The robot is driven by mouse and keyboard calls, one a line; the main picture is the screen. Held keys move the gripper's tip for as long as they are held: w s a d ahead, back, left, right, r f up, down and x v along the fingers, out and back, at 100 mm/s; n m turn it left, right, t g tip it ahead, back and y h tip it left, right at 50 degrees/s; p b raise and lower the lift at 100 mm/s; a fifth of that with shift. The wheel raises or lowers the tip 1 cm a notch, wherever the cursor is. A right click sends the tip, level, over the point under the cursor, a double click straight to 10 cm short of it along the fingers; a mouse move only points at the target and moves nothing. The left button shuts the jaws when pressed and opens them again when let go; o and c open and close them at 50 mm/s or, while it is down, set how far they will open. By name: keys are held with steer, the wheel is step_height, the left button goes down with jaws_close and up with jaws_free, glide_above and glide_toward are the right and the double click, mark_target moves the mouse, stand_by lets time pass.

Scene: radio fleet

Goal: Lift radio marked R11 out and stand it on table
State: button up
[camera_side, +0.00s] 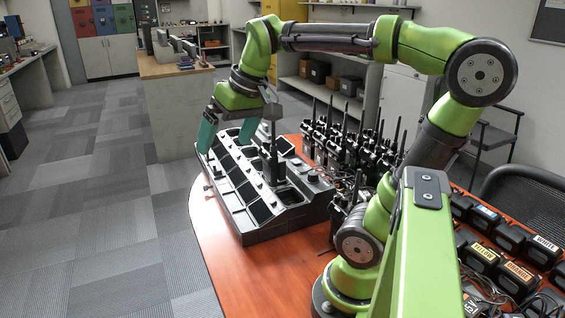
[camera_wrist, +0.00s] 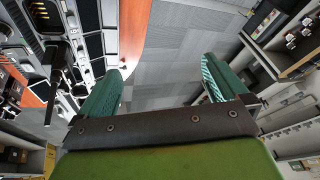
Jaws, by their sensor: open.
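A black multi-slot charger (camera_side: 265,222) sits on the orange-brown table (camera_side: 215,225). A dark radio with an antenna (camera_side: 272,155) stands upright in it, toward its right side. No R11 mark is readable on it, so I cannot tell which radio it is. My gripper (camera_side: 225,147) is over the far left part of the charger, its teal fingers spread, with nothing visible between them. In the wrist view my gripper (camera_wrist: 161,74) is also open, with grey floor behind the gap. Part of the charger (camera_wrist: 88,22) shows there at upper left.
Several black radios with antennas (camera_side: 345,145) stand crowded right of the charger. Labelled black packs (camera_side: 481,252) fill the right end of the table. A wood-topped counter (camera_side: 175,68) stands behind. Carpet floor (camera_side: 90,200) is clear at left.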

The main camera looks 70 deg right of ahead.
steer(key=s+a+f, duration=0.1)
steer(key=a+f, duration=0.1)
steer(key=s+a+f+t+y, duration=0.1)
steer(key=s+a+f, duration=0.1)
steer(key=a, duration=0.1)
steer(key=s+a+f+t, duration=0.1)
steer(key=a+f, duration=0.1)
steer(key=a, duration=0.1)
steer(key=shift+s+a+n+y, duration=0.1)
steer(key=shift+s+n+y, duration=0.15)
steer(key=shift+n+y, duration=0.05)
steer(key=shift+c, duration=0.5)
steer(key=shift+s+a+f, duration=0.1)
steer(key=shift+a+f, duration=0.05)
steer(key=shift+f, duration=0.05)
steer(key=shift+c, duration=1.1)
steer(key=c, duration=0.8)
